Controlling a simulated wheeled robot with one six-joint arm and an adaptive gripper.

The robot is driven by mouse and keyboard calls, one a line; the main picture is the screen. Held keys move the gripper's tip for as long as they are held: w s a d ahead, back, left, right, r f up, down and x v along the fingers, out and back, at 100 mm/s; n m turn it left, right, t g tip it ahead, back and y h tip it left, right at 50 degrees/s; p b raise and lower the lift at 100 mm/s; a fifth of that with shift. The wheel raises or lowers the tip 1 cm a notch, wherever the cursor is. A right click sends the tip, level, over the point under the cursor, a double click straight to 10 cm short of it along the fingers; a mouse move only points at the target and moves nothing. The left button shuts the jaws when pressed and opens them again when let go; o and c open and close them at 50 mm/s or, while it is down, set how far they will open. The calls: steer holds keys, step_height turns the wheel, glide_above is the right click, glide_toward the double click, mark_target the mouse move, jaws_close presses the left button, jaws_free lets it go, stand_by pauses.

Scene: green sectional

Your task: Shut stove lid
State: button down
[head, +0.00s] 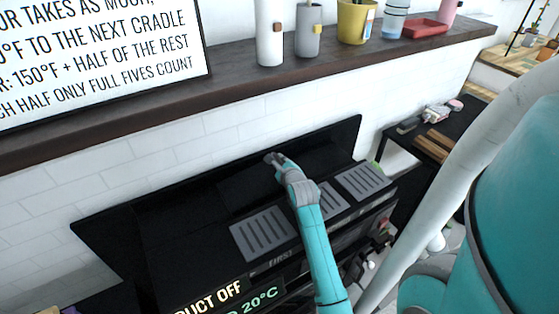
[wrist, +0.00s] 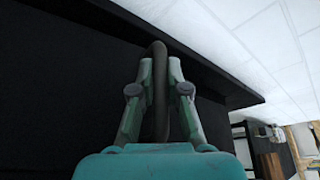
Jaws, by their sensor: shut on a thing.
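The black stove lid (head: 335,140) is raised along the back of the stove, against the white tiled wall. The stove top below it has grey slotted plates (head: 262,233). My gripper (head: 277,160) reaches over the stove to the lid. In the wrist view my gripper (wrist: 160,75) is shut on a dark curved handle (wrist: 160,105), with one finger on each side of it. The dark lid (wrist: 60,70) fills much of that view behind the fingers. Part of the stove top is hidden by my arm.
A dark shelf (head: 235,88) runs above the stove and carries a white bottle (head: 269,35), a yellow cup (head: 354,22) and a red tray (head: 425,28). A sign (head: 100,55) stands at left. A black side table (head: 408,152) stands right of the stove.

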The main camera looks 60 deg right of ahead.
steer(key=c, duration=1.4)
jaws_free()
steer(key=shift+c, duration=0.2)
steer(key=v, duration=1.2)
